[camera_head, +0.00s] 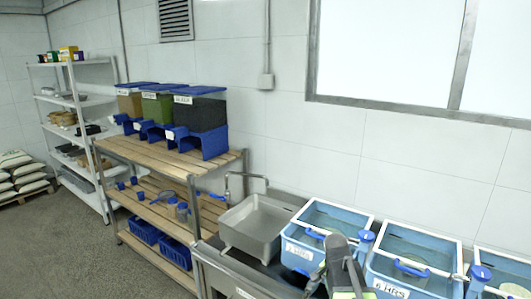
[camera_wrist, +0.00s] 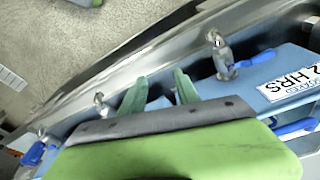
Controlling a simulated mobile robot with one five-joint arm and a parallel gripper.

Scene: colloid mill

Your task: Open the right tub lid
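Three light blue tubs with white rims stand in a row in the head view: the left tub (camera_head: 300,258), the middle tub (camera_head: 385,272), labelled what looks like "6 HRS", and the right tub (camera_head: 505,258), cut off by the picture edge. Blue handles show on the left and middle lids, which look closed; the right lid is only partly seen. My gripper (camera_head: 345,250) is at the front, between the left and middle tubs. In the wrist view its green fingers (camera_wrist: 158,85) are apart with nothing held. A tub front with a "2 HRS" label (camera_wrist: 290,85) is close by.
Metal taps with blue levers (camera_wrist: 222,55) stick out from the tub fronts. A steel sink (camera_head: 255,225) lies left of the tubs. Farther left, a wooden rack (camera_head: 165,155) carries bins with blue lids (camera_head: 200,90). Open floor (camera_head: 70,250) lies front left.

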